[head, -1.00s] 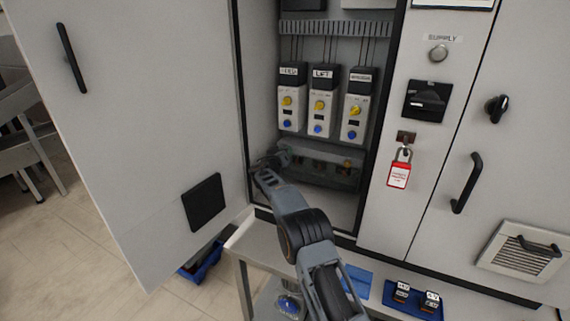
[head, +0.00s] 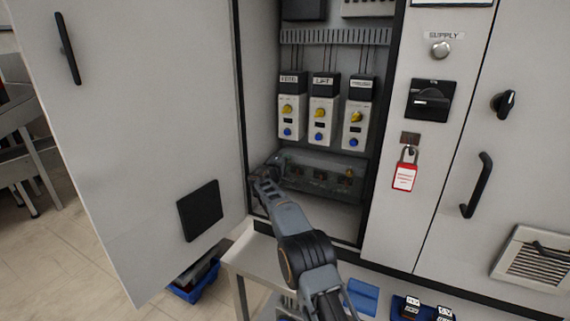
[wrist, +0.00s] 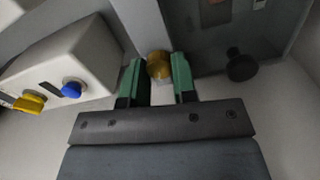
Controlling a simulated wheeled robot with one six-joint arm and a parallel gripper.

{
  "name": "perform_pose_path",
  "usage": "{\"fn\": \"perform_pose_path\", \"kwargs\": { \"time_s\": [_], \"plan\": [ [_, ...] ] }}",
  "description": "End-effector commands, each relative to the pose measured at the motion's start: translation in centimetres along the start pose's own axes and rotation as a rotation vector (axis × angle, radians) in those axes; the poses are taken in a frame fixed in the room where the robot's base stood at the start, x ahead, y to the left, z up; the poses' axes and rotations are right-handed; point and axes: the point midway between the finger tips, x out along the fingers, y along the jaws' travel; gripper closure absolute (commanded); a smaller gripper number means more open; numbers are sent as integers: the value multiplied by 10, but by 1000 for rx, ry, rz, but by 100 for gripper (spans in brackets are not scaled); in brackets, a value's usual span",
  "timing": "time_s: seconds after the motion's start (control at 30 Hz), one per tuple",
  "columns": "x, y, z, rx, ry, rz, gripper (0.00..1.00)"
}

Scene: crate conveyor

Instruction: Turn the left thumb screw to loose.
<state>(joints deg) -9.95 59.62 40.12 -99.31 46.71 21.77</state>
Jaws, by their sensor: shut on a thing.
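In the wrist view, my gripper (wrist: 158,78) has its two green fingers on either side of a brass-coloured thumb screw (wrist: 158,62), shut on it. This looks like the left thumb screw. It sits at the edge of a dark see-through cover (wrist: 215,55) with a black knob (wrist: 241,66). In the head view my gripper (head: 262,172) is at the left end of the cover (head: 315,168), low in the open cabinet. The held screw is hidden there by the gripper. I cannot tell how far the screw is turned.
Three modules with yellow and blue knobs sit above the cover, including the LIFT module (head: 323,115). The open cabinet door (head: 140,130) stands close on the left. A red padlock (head: 404,177) hangs on the right. A shelf (head: 245,262) lies below.

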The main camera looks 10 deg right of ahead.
Motion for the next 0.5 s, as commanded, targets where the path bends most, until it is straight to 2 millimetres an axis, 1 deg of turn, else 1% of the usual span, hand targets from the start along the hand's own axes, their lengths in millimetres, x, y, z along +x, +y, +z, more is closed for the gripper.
{"fn": "perform_pose_path", "kwargs": {
  "time_s": [0.5],
  "plan": [
    [0,0,0,-491,-1,-2,98]
  ]
}}
